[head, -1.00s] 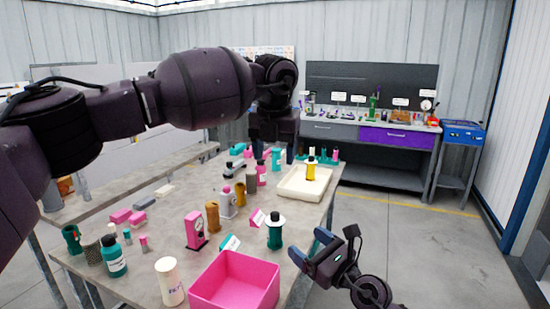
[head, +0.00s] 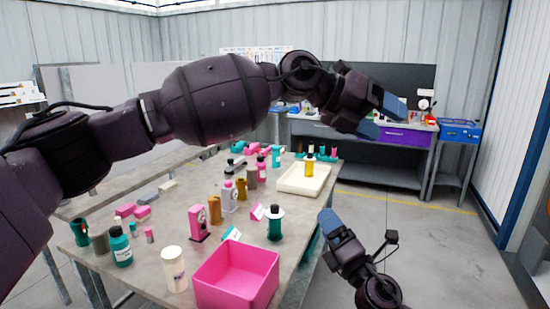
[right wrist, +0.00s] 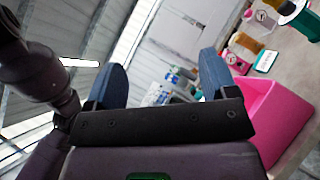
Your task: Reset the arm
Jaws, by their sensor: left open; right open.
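My left arm reaches in from the left across the head view. Its gripper (head: 388,117) is raised above the far right end of the table, points right, and is open and empty. My right gripper (head: 328,228) is low beside the table's right edge, right of the pink bin (head: 237,292), and touches nothing that I can see. In the right wrist view, its two blue fingers stand wide apart with nothing between them (right wrist: 160,82). The pink bin also shows there, right of the fingers (right wrist: 272,110).
The table (head: 150,205) carries several bottles and pump parts. A cream tray (head: 292,185) with a yellow bottle (head: 309,167) is at its far right. A workbench (head: 350,135) and blue toolbox (head: 459,129) stand behind. The floor (head: 440,240) at right is clear.

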